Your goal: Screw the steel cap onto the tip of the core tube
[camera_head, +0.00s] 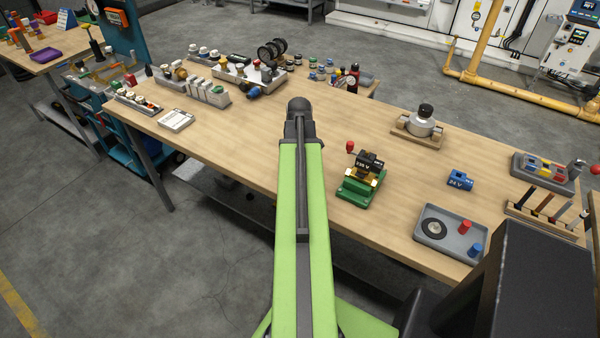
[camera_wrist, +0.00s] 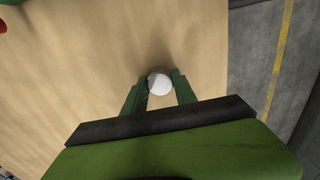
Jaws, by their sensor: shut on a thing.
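In the wrist view my gripper (camera_wrist: 160,79) is shut on a small round pale thing, which looks like the steel cap (camera_wrist: 159,84), held between the two green fingertips over the bare wooden table. In the head view my own arm hides the fingers and the cap. A green fixture (camera_head: 357,192) stands right of my arm, with a black 230 V block (camera_head: 369,162) on it and brass-coloured parts beside the block. I cannot make out the core tube or its tip for certain. My gripper is apart from the fixture.
A grey tray (camera_head: 424,234) with a black disc and red and blue pieces lies at the table's front right. A blue 24 V block (camera_head: 460,180) lies behind it. A steel pot-like part (camera_head: 424,127) stands at the back. Fittings fill the left end. The table's middle is clear.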

